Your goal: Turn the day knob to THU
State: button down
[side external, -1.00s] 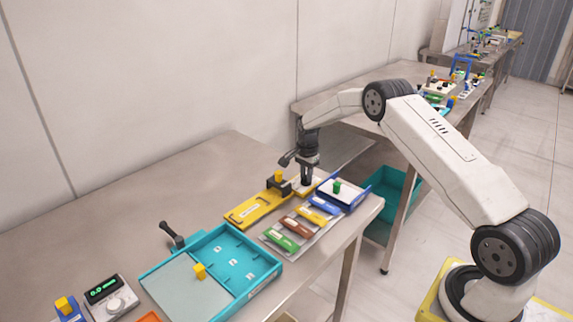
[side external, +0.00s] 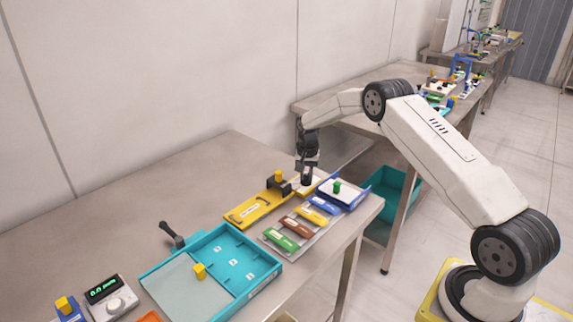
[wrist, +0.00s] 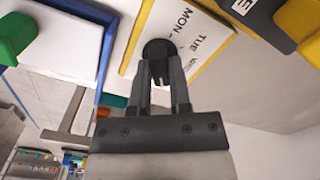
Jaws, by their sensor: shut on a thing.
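The day knob (wrist: 158,46) is a round black knob on a white dial plate (wrist: 208,22) with a yellow edge. The wrist view shows MON and TUE printed to the knob's right, with a third, partly hidden label below TUE. My gripper (wrist: 160,66) is shut on the knob, its two dark fingers on either side of it. I cannot make out a pointer on the knob, and THU is not readable. In the side view my gripper (side external: 306,182) points down at the dial plate, where the fingers largely hide the knob.
A blue-walled tray (side external: 352,198) with a green knob (side external: 336,187) stands close on the right. A yellow fixture (side external: 248,209) with a black block (side external: 281,186) is close on the left. Several coloured bars lie in front. Bare table lies behind, toward the wall.

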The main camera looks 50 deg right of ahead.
aim_at(306, 176)
jog(key=shift+n, duration=1.1)
jog(key=c, duration=0.6)
grip_release()
jog(key=shift+o, duration=0.2)
jog(key=shift+r, duration=0.1)
jog(key=shift+r, duration=3.9)
